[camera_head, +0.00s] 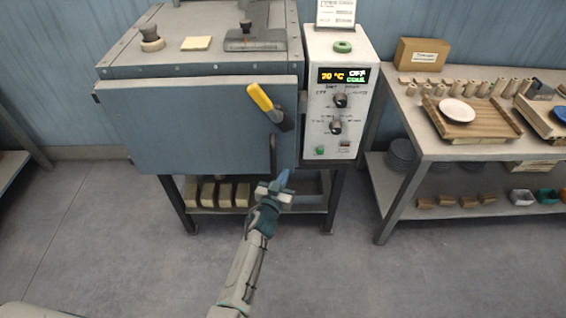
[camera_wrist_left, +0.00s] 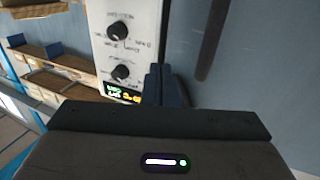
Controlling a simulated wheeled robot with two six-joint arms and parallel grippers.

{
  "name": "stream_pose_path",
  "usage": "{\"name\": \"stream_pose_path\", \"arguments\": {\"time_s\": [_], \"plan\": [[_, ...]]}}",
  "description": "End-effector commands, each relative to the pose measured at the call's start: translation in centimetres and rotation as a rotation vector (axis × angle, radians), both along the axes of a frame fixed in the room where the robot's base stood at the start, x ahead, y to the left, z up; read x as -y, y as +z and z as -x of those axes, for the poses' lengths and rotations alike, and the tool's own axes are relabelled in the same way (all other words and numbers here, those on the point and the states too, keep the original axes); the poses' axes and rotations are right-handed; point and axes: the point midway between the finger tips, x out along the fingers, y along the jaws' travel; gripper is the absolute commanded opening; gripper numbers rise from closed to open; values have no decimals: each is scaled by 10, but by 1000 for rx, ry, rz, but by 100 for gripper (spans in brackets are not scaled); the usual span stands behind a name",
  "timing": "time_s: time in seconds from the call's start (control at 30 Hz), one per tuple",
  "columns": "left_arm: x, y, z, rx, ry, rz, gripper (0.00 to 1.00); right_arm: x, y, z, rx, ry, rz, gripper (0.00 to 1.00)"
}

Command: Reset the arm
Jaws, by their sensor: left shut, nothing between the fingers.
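My left gripper (camera_head: 284,180) is shut and empty in front of the dryer, low near the right part of its door. In the left wrist view its blue fingers (camera_wrist_left: 162,86) are together beside the control panel (camera_wrist_left: 130,40). The blue-grey dryer (camera_head: 190,120) stands on a stand, its front door looking closed. A yellow-ended handle (camera_head: 261,98) sits on the door's upper right, above the gripper. The dark vertical bar handle (camera_head: 273,152) is just above the fingers; in the wrist view it shows apart from them (camera_wrist_left: 211,40). My right gripper is in neither view.
A table (camera_head: 440,150) at right holds wooden racks, small pegs and plates. A shelf under the dryer holds several pale blocks (camera_head: 225,193). The floor in front is clear.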

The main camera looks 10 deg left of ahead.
Motion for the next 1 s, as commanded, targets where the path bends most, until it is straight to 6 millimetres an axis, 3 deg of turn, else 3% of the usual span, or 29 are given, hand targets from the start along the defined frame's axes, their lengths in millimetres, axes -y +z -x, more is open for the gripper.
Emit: {"name": "stream_pose_path", "arguments": {"time_s": [0.13,0.4,0.53,0.67,0.77,1.0], "plan": [[3,1,15,0,0,1,0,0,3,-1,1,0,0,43],[3,-1,19,-1,0,1,0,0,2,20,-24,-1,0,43],[-3,-25,27,-43,9,-5,0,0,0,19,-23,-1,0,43],[-19,-91,54,-164,37,-21,0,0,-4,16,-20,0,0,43],[-38,-156,89,-294,66,-42,0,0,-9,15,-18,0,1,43],[-88,-297,200,-615,125,-103,0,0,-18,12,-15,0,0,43]]}}
